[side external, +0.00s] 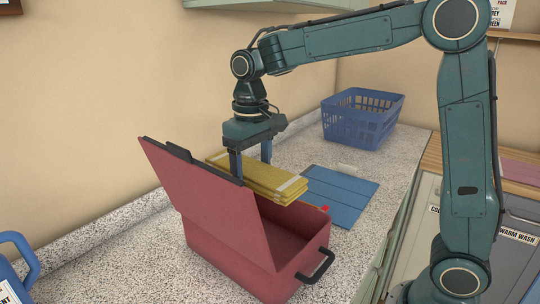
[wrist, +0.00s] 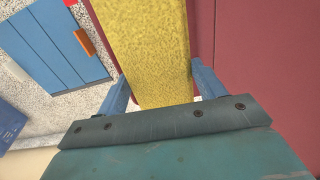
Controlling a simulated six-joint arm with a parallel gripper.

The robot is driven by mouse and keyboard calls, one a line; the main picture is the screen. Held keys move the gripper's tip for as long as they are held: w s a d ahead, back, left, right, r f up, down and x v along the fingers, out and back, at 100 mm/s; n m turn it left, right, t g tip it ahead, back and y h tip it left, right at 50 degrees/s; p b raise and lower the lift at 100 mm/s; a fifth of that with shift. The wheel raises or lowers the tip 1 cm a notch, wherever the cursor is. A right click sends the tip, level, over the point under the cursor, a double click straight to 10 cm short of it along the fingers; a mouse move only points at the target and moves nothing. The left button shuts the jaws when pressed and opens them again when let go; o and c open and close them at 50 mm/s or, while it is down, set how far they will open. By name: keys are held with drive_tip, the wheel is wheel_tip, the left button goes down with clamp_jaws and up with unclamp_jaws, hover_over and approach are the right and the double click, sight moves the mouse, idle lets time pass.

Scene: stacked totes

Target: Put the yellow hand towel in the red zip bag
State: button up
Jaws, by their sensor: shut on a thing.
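The yellow hand towel (side external: 262,180) is folded, with a pale band near one end. My gripper (side external: 250,160) is shut on it and holds it up over the open red zip bag (side external: 232,252). In the wrist view the towel (wrist: 145,50) lies between the two blue fingers of my gripper (wrist: 160,90). The bag stands on the counter with its lid raised on the left and a black handle at the front right. The bag's red surface (wrist: 255,70) fills the right of the wrist view. Part of the bag's inside is hidden by the towel and lid.
A blue basket (side external: 362,120) stands at the back. A blue container (side external: 15,265) is cut off at the left edge. An orange piece (wrist: 84,42) shows near the cloth.

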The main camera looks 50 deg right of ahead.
wheel_tip(320, 180, down, 15)
drive_tip(key=shift+r, duration=0.1)
idle(0.3)
drive_tip(key=shift+f, duration=2.2)
drive_tip(key=o, duration=1)
drive_tip(key=shift+f, duration=0.15)
drive_tip(key=shift+o, duration=0.2)
wheel_tip(320, 180, up, 12)
drive_tip(key=shift+r, duration=0.2)
